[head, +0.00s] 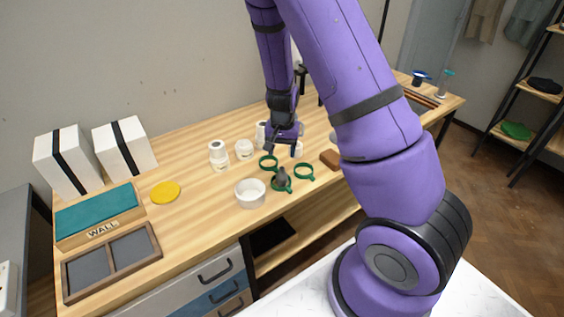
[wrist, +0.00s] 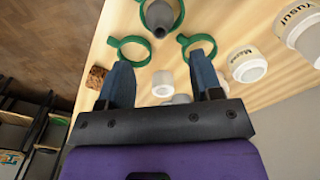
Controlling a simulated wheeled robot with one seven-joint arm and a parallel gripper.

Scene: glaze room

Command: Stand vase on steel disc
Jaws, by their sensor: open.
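A small grey vase (head: 282,178) stands upright at a green ring (head: 275,188) on the wooden table. The vase also shows at the top of the wrist view (wrist: 165,14). My gripper (head: 281,151) is open and empty, above the table and farther back than the vase. Its two fingers (wrist: 161,66) point toward the table, with the vase beyond their tips. A grey rounded object (wrist: 181,98) shows partly between the fingers, mostly hidden by my gripper; I cannot tell what it is. I cannot make out a steel disc in either view.
Two more green rings (head: 268,163) (head: 304,172) lie near the vase. A white bowl (head: 250,194) stands left of it, white jars (head: 219,155) behind, a brown block (head: 330,159) to the right.

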